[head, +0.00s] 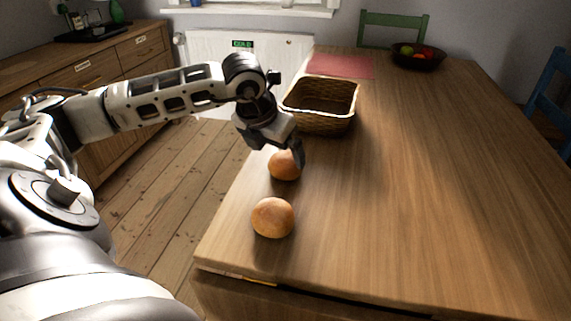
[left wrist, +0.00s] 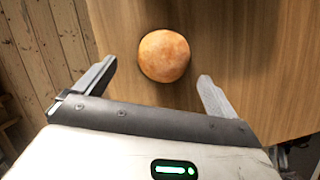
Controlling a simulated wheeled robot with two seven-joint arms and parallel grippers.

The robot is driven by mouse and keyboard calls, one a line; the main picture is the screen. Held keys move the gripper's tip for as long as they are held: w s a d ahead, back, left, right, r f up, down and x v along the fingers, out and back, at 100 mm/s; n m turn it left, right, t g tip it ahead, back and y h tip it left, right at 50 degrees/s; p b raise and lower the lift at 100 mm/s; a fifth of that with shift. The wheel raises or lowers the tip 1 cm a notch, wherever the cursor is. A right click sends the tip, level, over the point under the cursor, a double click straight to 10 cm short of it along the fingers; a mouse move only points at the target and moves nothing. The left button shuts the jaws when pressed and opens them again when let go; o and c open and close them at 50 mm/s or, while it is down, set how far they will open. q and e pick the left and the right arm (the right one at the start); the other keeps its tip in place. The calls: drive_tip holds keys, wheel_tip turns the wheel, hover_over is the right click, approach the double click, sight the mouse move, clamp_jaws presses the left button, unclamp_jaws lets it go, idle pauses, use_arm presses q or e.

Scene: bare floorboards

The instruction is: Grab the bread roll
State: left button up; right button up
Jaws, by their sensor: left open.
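Two round brown bread rolls lie on the wooden table near its left edge. The nearer roll (head: 273,217) stands clear of my gripper. The farther roll (head: 284,166) is just below my left gripper (head: 276,150), which partly covers it in the head view. In the left wrist view one roll (left wrist: 164,55) lies ahead of the open left gripper (left wrist: 155,80), between the lines of its two fingers and slightly beyond the tips. Nothing is held between the fingers. My right gripper is in neither view.
A wicker basket (head: 320,122) stands on the table just beyond the farther roll. A red mat (head: 340,66) and a dark bowl of fruit (head: 418,60) are at the far end. The table's middle and right (head: 430,180) are clear. Chairs stand at the far and right sides.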

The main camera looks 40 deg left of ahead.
sight(281, 158)
use_arm(q)
drive_tip(key=x, duration=0.5)
drive_tip(key=shift+d, duration=0.25)
drive_tip(key=shift+r, duration=0.1)
drive_tip(key=c, duration=1)
